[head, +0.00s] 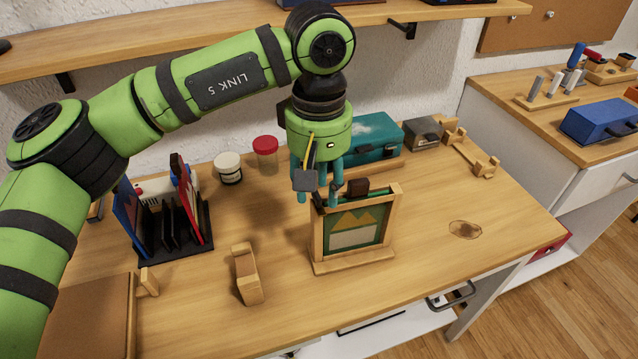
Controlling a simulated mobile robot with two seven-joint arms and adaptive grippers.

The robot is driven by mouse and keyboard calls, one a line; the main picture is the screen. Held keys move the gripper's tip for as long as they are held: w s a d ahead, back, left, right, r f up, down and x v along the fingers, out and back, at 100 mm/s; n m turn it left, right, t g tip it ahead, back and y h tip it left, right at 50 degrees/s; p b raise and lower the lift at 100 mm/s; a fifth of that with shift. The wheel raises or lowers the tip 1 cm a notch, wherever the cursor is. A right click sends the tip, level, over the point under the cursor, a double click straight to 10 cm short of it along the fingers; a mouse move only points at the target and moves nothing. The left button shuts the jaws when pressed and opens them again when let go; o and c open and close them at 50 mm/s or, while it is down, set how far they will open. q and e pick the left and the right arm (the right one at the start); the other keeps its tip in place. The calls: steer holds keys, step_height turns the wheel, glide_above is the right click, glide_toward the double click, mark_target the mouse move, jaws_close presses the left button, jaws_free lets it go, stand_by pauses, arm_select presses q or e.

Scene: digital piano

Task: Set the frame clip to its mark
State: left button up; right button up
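A wooden frame (317,241) stands upright on a wooden base on the table, holding a green picture with yellow peaks. A small dark brown clip (357,187) sits on the frame's top edge, near its middle. I cannot make out a mark on the rail at this size. My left gripper (319,199) points down, with teal fingers spread apart and empty, just above the frame's upper left corner and left of the clip. It hides part of that corner. My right gripper is not in view.
A file rack (176,250) stands left, and a wooden holder (246,273) in front. Behind are a white jar (228,170), a red-lidded jar (266,157) and a teal case (374,138). The table's right side is mostly clear around a dark stain (465,230).

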arm_select(q)
step_height(320, 180, up, 12)
steer(key=shift+f, duration=0.25)
